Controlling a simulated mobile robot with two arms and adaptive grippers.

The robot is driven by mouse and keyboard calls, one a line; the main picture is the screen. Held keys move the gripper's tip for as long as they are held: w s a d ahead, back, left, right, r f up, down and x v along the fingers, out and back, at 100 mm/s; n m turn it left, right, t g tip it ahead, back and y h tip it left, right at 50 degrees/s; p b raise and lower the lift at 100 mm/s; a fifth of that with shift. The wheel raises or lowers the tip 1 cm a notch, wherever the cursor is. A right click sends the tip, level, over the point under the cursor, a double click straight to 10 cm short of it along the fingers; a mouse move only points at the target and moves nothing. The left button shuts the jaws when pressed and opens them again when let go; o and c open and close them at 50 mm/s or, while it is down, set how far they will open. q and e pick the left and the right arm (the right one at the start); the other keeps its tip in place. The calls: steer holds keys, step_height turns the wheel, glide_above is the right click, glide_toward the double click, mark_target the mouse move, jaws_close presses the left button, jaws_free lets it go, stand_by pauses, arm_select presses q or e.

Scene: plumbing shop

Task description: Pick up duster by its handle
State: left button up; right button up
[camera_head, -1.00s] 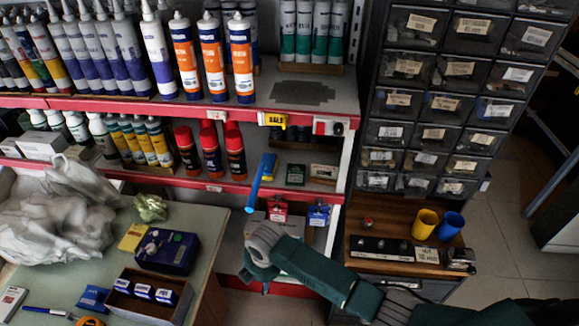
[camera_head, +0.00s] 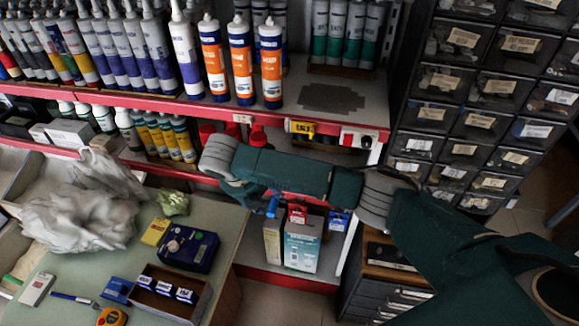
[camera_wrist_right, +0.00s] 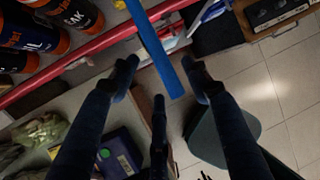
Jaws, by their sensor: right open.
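The duster shows as a long flat blue strip (camera_wrist_right: 152,42), likely its handle, in the right wrist view. It runs down from the top edge and ends between the spread fingers. My right gripper (camera_wrist_right: 162,88) is open around the strip's lower end, and I cannot tell whether any finger touches it. In the head view my right gripper (camera_head: 252,196) is in front of the lower red shelf edge. Only a small blue piece (camera_head: 272,207) shows just below it. The rest of the duster is hidden behind my arm. My left gripper is not in view.
Shelves with red edges hold several cartridges (camera_head: 240,60) and bottles above and behind my right arm. Boxes (camera_head: 302,248) stand on the low shelf below it. A drawer cabinet (camera_head: 470,120) is at the right. A table (camera_head: 85,265) with boxes is at the lower left.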

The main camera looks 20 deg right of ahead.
mark_target(273, 198)
steer(key=f, duration=0.1)
steer(key=w+d+f+p, duration=0.1)
steer(key=d+f, duration=0.1)
steer(key=shift+w+d+f, duration=0.15)
steer(key=shift+w+f, duration=0.1)
steer(key=shift+w, duration=0.15)
steer(key=shift+w+d+f, duration=0.1)
steer(key=shift+f, duration=0.15)
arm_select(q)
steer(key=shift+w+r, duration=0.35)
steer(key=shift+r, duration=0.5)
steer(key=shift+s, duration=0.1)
arm_select(e)
steer(key=shift+c, duration=0.5)
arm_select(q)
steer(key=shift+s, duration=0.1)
arm_select(e)
jaws_close()
